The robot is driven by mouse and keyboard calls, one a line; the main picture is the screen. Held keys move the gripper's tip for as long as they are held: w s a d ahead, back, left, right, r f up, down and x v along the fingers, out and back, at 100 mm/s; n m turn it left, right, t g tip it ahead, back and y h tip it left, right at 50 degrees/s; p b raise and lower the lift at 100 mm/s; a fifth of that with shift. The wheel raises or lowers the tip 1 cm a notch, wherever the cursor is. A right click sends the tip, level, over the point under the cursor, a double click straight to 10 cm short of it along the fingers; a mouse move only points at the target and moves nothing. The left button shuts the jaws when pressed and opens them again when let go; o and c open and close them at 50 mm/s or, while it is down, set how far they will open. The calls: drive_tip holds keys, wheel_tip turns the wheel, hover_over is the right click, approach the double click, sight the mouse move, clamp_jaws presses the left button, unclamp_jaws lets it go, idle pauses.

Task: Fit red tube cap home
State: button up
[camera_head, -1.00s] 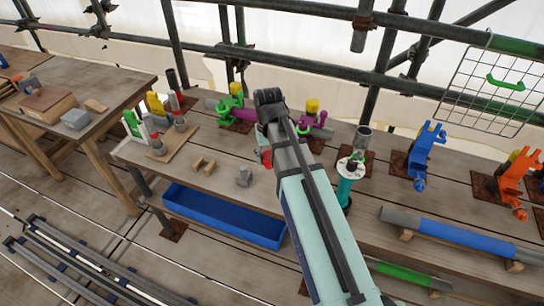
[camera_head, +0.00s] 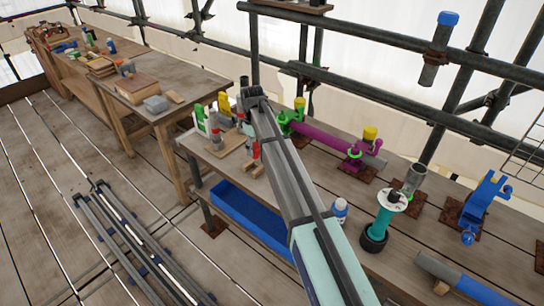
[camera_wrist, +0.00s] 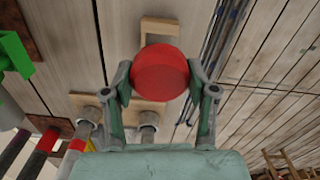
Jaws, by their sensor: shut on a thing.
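A round red cap (camera_wrist: 160,74) sits between the two fingers of my gripper (camera_wrist: 160,86) in the wrist view, held above the bench. In the head view my arm hides most of the gripper; a small red patch beside the arm, probably the cap (camera_head: 256,150), shows above the bench near the wooden blocks. Upright grey tubes with red bands (camera_head: 215,139) stand on a wooden board (camera_head: 222,150) just left of my arm. Tubes with red bands (camera_wrist: 44,142) also show at the lower left of the wrist view. I cannot tell which one matches the cap.
A notched wooden block (camera_wrist: 160,27) lies below the cap.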

sight(253, 161)
drive_tip(key=shift+w+a+f+n, duration=0.1)
drive_tip(key=shift+w+a+n, duration=0.5)
drive_tip(key=shift+w+a, duration=0.1)
drive_tip(key=shift+s, duration=0.1)
drive_tip(key=shift+f+b, duration=1.4)
drive_tip(key=shift+f, duration=2.85)
drive_tip(key=o, duration=1)
drive_tip(key=shift+o, duration=1.3)
